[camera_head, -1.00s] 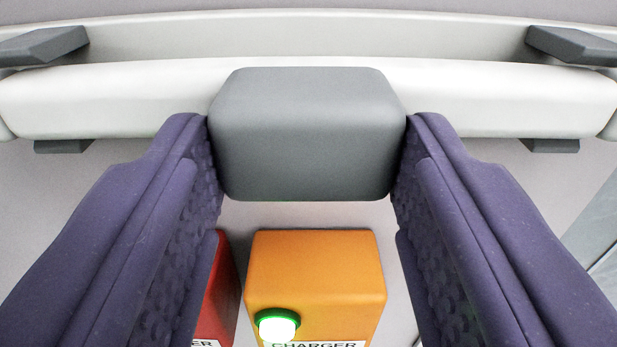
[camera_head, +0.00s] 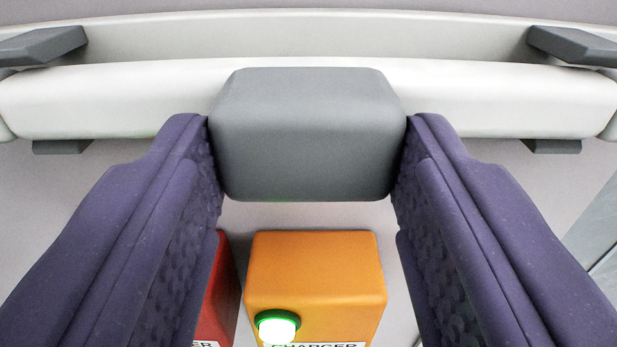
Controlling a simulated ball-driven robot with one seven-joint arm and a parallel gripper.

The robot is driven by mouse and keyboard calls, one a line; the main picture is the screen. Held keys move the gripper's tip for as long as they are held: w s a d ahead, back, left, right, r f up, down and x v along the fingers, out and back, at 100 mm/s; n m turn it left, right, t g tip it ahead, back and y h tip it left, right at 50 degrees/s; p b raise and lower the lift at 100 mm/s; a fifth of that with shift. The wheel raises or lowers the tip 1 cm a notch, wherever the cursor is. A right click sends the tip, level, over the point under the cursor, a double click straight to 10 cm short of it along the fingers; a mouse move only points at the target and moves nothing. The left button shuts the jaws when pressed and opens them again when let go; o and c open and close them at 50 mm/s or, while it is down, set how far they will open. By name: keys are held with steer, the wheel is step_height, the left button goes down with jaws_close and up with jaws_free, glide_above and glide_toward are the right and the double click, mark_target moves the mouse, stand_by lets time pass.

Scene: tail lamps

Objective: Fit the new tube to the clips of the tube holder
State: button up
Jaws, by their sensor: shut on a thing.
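The white tube (camera_head: 130,98) lies level across the upper part of the view. A grey block (camera_head: 308,135) sits at its middle. My gripper (camera_head: 308,150) has its two purple fingers shut on this grey block, one on each side. Dark grey clips show at the left (camera_head: 42,46) and right (camera_head: 572,46), with upper parts above the tube and lower parts below it. The pale bar of the tube holder (camera_head: 300,36) runs behind and above the tube. I cannot tell whether the tube is seated in the clips; the block and fingers hide its middle.
An orange charger box (camera_head: 314,275) with a lit green-white lamp stands below the block. A red box (camera_head: 216,295) stands beside it, partly hidden by the left finger. A pale grey wall lies behind. A grey panel edge (camera_head: 598,235) shows at the right.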

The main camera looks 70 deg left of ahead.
steer(key=shift+a, duration=0.15)
steer(key=shift+w+a, duration=0.3)
steer(key=shift+a, duration=0.25)
steer(key=o, duration=1.4)
steer(key=shift+o, duration=0.2)
steer(key=shift+d, duration=0.1)
steer(key=b+v, duration=0.1)
steer(key=v, duration=0.6)
steer(key=shift+s+d+b, duration=0.2)
steer(key=shift+d+b, duration=0.15)
steer(key=shift+w, duration=0.1)
